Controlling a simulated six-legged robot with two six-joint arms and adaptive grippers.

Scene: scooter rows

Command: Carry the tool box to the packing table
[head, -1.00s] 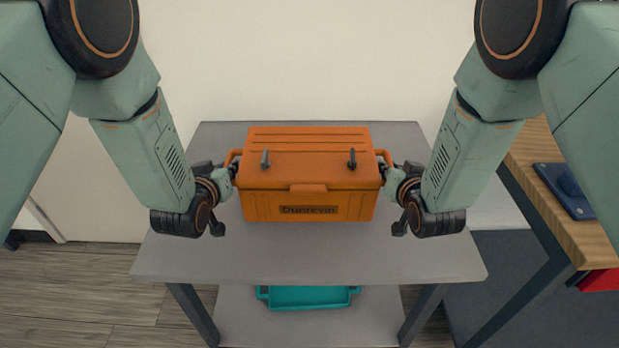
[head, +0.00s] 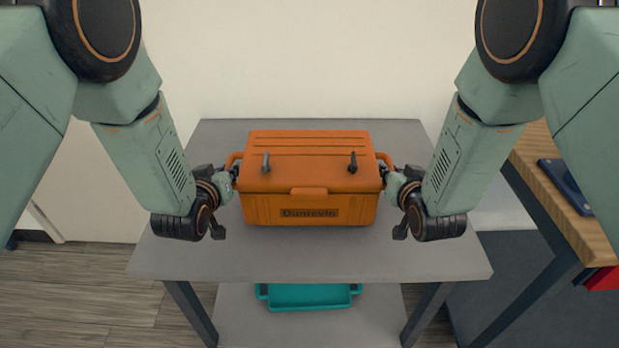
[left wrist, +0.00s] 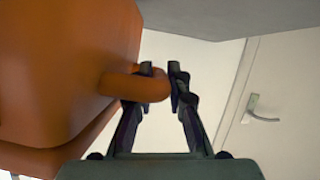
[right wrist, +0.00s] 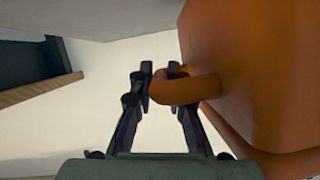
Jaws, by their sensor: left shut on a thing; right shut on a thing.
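The orange tool box (head: 309,178) is upright with its lid shut, over the middle of a grey table (head: 310,258). I cannot tell whether its underside touches the table top. My left gripper (head: 232,172) is shut on the box's left side handle, and the handle (left wrist: 135,86) shows between the fingers in the left wrist view. My right gripper (head: 386,172) is shut on the right side handle, and that handle (right wrist: 178,90) shows between the fingers in the right wrist view. The fingertips are partly hidden in the head view.
A pale wall is behind the grey table.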

